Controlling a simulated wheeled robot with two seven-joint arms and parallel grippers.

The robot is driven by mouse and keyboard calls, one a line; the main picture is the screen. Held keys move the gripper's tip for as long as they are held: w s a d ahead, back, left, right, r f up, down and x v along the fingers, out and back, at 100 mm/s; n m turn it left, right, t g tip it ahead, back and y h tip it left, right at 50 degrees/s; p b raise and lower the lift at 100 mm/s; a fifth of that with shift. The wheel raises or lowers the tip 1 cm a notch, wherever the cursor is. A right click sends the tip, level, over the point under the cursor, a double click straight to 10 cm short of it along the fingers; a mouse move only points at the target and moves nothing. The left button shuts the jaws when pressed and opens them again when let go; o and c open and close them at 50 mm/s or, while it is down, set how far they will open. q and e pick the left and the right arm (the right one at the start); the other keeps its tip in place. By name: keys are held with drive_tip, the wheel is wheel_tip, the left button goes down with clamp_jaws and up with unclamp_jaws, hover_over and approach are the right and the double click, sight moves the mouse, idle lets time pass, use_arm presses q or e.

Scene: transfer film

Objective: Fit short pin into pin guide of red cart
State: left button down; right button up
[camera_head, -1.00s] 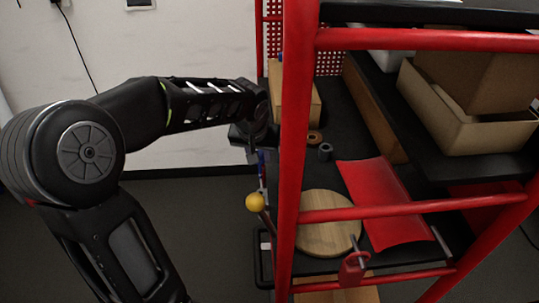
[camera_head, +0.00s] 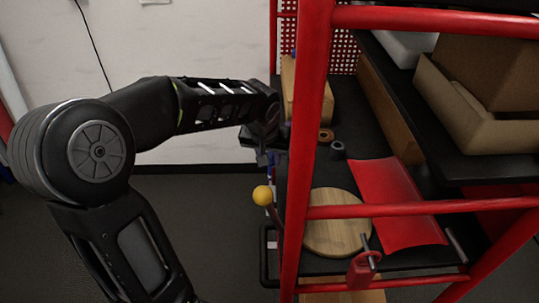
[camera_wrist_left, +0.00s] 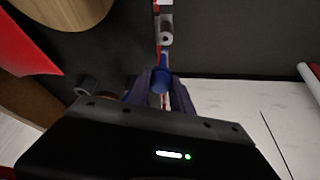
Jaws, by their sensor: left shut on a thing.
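The red cart (camera_head: 306,130) stands on the right in the head view, with black shelves inside its red posts. My left gripper (camera_head: 268,153) is at the cart's left side, partly hidden by my arm. In the left wrist view my left gripper (camera_wrist_left: 161,88) is shut on a blue pin (camera_wrist_left: 162,80), which points away from the camera. I cannot tell whether the pin touches anything there. My right gripper is not in view.
A yellow ball knob (camera_head: 263,195) sticks out at the cart's left side. The shelf bears a round wooden board (camera_head: 335,225), a red curved sheet (camera_head: 400,205), a grey ring (camera_head: 337,150) and a wooden block (camera_head: 302,95). A cardboard box (camera_head: 475,120) sits higher up.

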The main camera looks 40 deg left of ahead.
sight(270, 172)
use_arm(q)
drive_tip(key=shift+f+b, duration=1.3)
drive_tip(key=shift+f, duration=0.5)
drive_tip(key=shift+b, duration=0.55)
idle(0.5)
drive_tip(key=shift+f+b, duration=1.35)
drive_tip(key=shift+f, duration=0.1)
drive_tip(key=c, duration=1.1)
unclamp_jaws()
drive_tip(key=shift+o, duration=0.2)
drive_tip(key=shift+d, duration=0.2)
drive_tip(key=shift+a, duration=0.15)
drive_tip(key=shift+r, duration=0.15)
